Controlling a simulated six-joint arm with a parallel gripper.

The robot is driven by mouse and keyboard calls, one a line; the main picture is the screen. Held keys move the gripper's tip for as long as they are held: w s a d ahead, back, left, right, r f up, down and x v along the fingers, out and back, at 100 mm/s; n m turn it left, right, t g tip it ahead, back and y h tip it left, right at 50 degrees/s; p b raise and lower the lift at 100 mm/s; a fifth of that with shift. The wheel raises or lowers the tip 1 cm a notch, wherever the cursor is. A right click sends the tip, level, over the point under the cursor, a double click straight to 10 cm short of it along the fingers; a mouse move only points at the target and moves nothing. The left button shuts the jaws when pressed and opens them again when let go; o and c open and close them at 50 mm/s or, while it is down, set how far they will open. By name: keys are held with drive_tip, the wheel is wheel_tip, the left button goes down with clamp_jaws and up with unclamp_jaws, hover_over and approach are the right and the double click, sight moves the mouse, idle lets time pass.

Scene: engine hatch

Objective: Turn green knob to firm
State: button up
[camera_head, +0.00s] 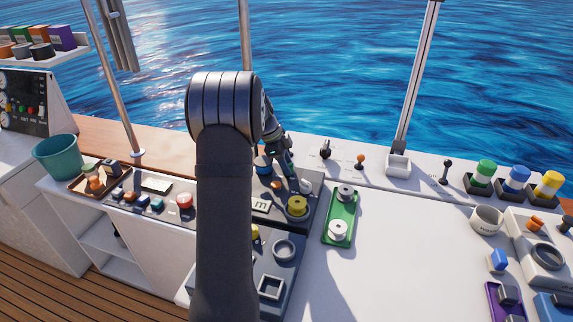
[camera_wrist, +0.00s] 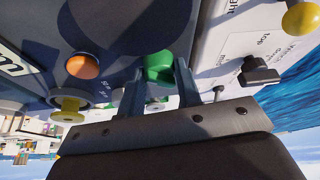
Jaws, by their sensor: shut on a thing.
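The green knob (camera_wrist: 158,66) shows in the wrist view on a dark panel, between the two fingers of my gripper (camera_wrist: 157,78). The fingers are shut on it, one on each side. In the head view my gripper (camera_head: 287,170) reaches down to the back of the dark panel (camera_head: 315,186), and the green knob is hidden there. The knob's setting and any "firm" mark cannot be read.
An orange button (camera_wrist: 82,66) and a yellow knob (camera_wrist: 69,106) sit to the left in the wrist view. A black lever (camera_wrist: 258,74) is to the right. In the head view a green tray (camera_head: 341,216) lies right of the panel, with clear white counter beyond.

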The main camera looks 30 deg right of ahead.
drive_tip(key=shift+m+g+y, duration=0.3)
drive_tip(key=shift+m, duration=0.7)
drive_tip(key=o, duration=1)
drive_tip(key=v, duration=1.7)
drive_tip(key=shift+w+r, duration=0.15)
drive_tip(key=shift+r, duration=0.05)
drive_tip(key=shift+f, duration=0.1)
